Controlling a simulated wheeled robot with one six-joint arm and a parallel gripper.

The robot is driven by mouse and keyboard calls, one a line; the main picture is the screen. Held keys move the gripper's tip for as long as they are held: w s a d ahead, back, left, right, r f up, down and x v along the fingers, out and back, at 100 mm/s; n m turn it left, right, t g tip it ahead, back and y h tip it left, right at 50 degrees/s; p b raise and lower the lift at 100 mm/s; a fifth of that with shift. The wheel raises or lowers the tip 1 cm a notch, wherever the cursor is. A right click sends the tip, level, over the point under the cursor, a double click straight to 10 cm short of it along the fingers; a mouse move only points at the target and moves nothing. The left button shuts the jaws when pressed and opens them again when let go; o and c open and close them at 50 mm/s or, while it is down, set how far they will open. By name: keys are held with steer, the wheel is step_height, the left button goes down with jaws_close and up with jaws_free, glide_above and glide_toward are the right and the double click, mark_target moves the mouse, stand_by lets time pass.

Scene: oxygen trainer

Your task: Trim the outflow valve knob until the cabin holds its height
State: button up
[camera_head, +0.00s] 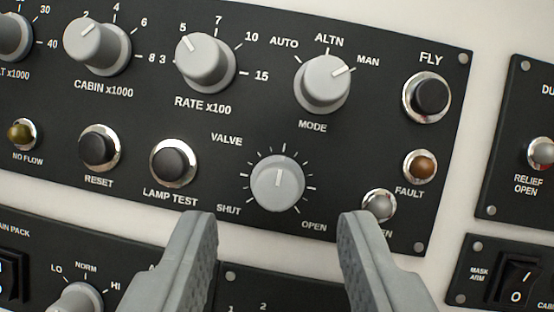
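The outflow valve knob (277,184) is a round grey knob on the black panel, below the word VALVE. Tick marks ring it, with SHUT at lower left and OPEN at lower right. Its white pointer line stands almost straight up. My gripper (278,225) shows two grey fingers, spread wide apart, one lower left and one lower right of the knob. Nothing is between them that they touch. The right finger partly covers a label beneath a small grey lamp. No cabin height readout is in view.
Above are the CABIN knob (97,47), RATE knob (205,62) and MODE knob (322,84), whose pointer aims toward MAN. Close by are the LAMP TEST button (174,161), the amber FAULT lamp (421,167), the grey lamp (380,205) and the FLY button (427,97).

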mark_target(277, 185)
steer(key=shift+x, duration=1.25)
jaws_close()
steer(key=shift+a+m+h, duration=0.2)
steer(key=shift+m+h, duration=1)
steer(key=shift+m, duration=1)
steer(key=shift+m+h, duration=1)
steer(key=shift+m, duration=1)
jaws_free()
